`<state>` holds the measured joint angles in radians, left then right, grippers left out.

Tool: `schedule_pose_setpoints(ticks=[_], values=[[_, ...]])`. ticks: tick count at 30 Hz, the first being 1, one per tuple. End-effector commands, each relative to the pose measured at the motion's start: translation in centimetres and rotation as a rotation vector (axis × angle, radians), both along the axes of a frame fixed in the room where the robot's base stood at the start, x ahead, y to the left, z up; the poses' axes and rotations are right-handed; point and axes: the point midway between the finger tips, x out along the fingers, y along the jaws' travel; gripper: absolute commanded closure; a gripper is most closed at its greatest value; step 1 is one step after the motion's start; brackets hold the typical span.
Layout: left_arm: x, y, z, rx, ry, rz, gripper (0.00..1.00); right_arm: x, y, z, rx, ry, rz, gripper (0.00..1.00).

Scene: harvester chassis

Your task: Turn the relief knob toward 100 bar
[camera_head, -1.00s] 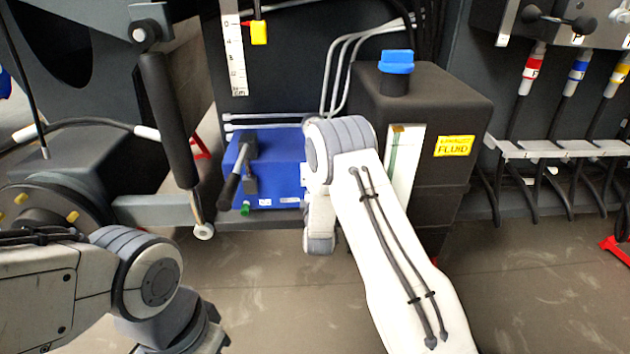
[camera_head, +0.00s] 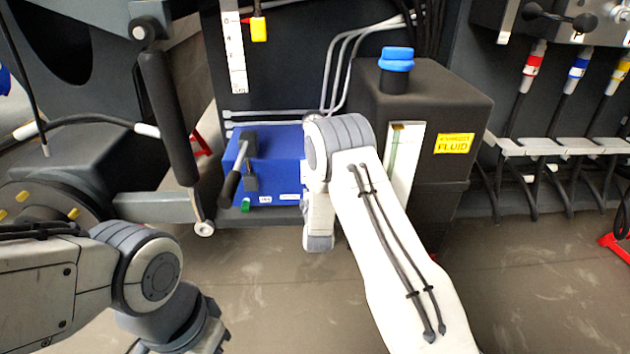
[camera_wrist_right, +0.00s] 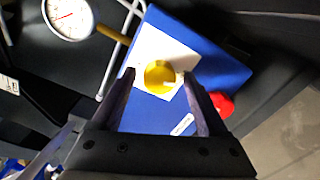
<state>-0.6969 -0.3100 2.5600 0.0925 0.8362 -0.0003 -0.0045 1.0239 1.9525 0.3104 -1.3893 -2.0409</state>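The relief knob (camera_wrist_right: 160,77) is round and yellow, with a pale mark on it, on a white plate (camera_wrist_right: 150,52) on the blue unit (camera_wrist_right: 225,80) in the right wrist view. My right gripper (camera_wrist_right: 159,75) is open, with one fingertip on each side of the knob; I cannot tell whether they touch it. In the head view, the blue unit (camera_head: 280,170) stands left of the black tank, and my right arm covers its right end, hiding the knob and right gripper. My left arm is at lower left; its gripper is not visible.
A round gauge (camera_wrist_right: 68,15) and a red knob (camera_wrist_right: 222,103) lie near the gripper in the wrist view. A lever (camera_head: 238,170) is at the unit's left. The black fluid tank (camera_head: 455,110) with a blue cap (camera_head: 397,60) stands close right of my arm.

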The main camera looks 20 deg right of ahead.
Motion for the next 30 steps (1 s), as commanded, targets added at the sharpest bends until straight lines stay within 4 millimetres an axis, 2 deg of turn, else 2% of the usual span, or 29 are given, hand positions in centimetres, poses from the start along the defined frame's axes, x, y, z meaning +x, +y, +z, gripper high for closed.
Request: schedule_pose_setpoints(ticks=[8, 11, 21, 25, 30], values=[[0.0, 0.0, 0.2, 0.000, 0.000, 0.000, 1.00, -0.3, 0.1, 0.1, 0.001, 0.001, 0.000, 0.23], [0.0, 0.0, 0.5, 0.000, 0.000, 0.000, 1.00, -1.4, 0.5, 0.2, 0.001, 0.002, 0.000, 0.23], [0.0, 0.0, 1.8, 0.000, 0.000, 0.000, 1.00, -7.7, 2.5, 0.3, -0.001, 0.005, 0.002, 0.23], [0.0, 0.0, 2.0, 0.000, 0.000, 0.000, 1.00, -9.2, 2.9, 0.2, 0.000, 0.003, 0.001, 0.23], [0.0, 0.0, 2.1, 0.000, 0.000, 0.000, 1.00, -10.0, 3.1, 0.3, 0.000, 0.000, 0.000, 0.23]])
